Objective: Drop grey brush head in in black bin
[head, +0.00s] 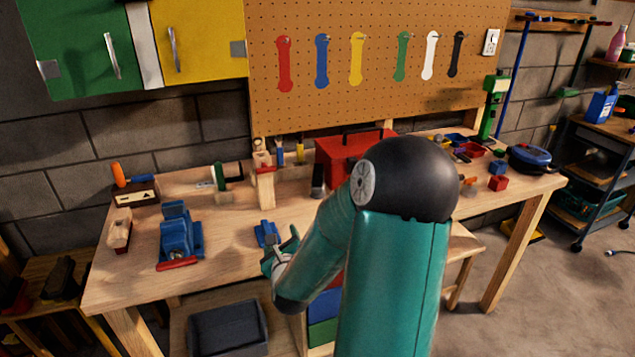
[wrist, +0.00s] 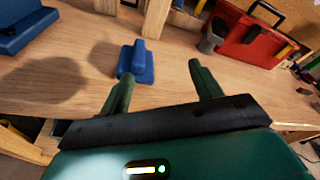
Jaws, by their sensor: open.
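My gripper (head: 281,248) is open and empty over the front part of the workbench. In the wrist view its two green fingers (wrist: 161,76) stand wide apart, with bare wood between them. A small grey piece (head: 318,181) stands at the left of the red toolbox; it also shows in the wrist view (wrist: 210,42), beyond the right finger. It may be the grey brush head, but I cannot tell for sure. A dark bin (head: 228,328) sits below the bench, left of my arm; I take it for the black bin.
A small blue tool (head: 267,234) lies on the bench (head: 130,285) just beyond my fingers, also in the wrist view (wrist: 136,62). A blue vise (head: 178,240) stands to the left. The red toolbox (head: 335,152) stands behind, partly hidden by my arm.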

